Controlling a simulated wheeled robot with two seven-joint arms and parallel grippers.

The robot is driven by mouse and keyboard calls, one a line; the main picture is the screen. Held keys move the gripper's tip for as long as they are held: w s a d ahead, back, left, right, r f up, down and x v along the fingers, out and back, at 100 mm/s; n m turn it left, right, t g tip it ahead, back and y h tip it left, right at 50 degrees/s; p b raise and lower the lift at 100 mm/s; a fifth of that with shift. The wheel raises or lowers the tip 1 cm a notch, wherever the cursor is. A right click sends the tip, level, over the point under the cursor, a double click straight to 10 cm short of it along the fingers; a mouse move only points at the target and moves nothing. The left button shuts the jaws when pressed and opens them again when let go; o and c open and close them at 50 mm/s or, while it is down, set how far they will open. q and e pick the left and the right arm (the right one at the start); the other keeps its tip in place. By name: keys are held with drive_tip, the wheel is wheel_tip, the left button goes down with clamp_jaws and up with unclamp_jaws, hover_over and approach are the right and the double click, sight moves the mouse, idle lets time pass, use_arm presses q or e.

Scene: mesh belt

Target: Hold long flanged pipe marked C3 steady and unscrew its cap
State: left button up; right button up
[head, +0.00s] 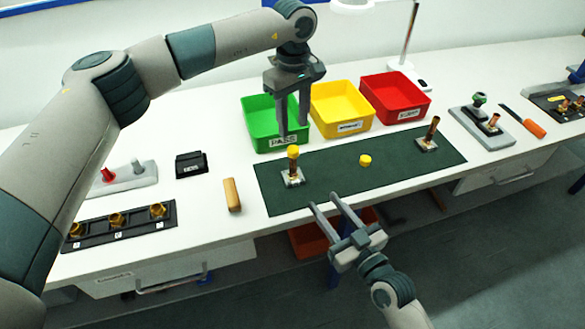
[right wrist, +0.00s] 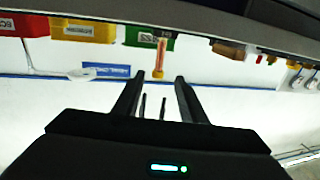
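An upright pipe with a yellow cap (head: 293,152) stands in a square metal base (head: 292,178) on the left of the dark green mat; no C3 mark is legible. It also shows in the right wrist view as a copper-coloured pipe (right wrist: 160,56), between the finger directions. A second, brown pipe (head: 433,129) stands in a base on the mat's right, with no yellow cap. A loose yellow cap (head: 365,160) lies mid-mat. My left gripper (head: 293,130) is open, fingers down, appearing just above the capped pipe. My right gripper (head: 323,202) is open and empty at the bench's front edge.
Green (head: 262,124), yellow (head: 342,108) and red (head: 395,97) bins stand behind the mat (head: 330,170). A wooden block (head: 232,194) and a black rack (head: 118,227) with brass fittings lie left. A fixture (head: 482,126) and an orange-handled tool (head: 524,122) lie right.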

sight(295, 165)
drive_tip(key=x, duration=1.7)
drive_tip(key=shift+w+a, duration=0.15)
clamp_jaws()
